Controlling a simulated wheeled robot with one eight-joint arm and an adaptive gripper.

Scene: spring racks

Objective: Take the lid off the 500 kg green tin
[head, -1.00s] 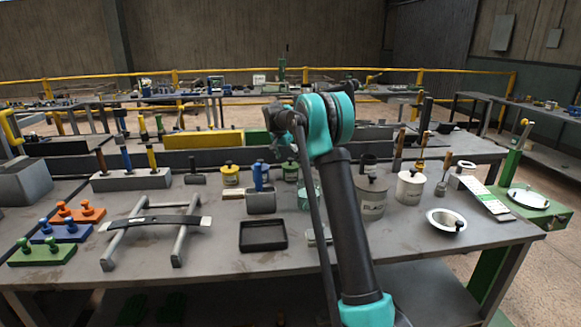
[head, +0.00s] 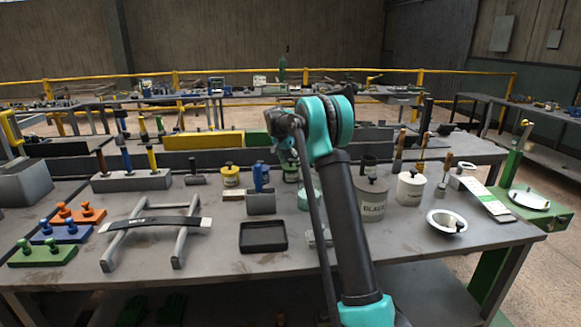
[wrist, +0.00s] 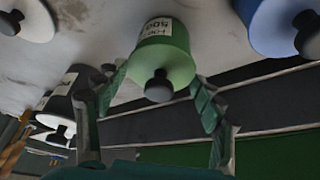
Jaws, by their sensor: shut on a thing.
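The green tin (wrist: 163,40) with a "500" label, upside down in the wrist view, has a lighter green lid (wrist: 153,70) with a black knob. My gripper (wrist: 155,92) has one finger on each side of this lid and is shut on it. I see no clear gap between lid and tin. In the head view the green tin (head: 291,174) stands on the bench among other tins, and my gripper (head: 287,152) is right above it, partly hidden by my arm.

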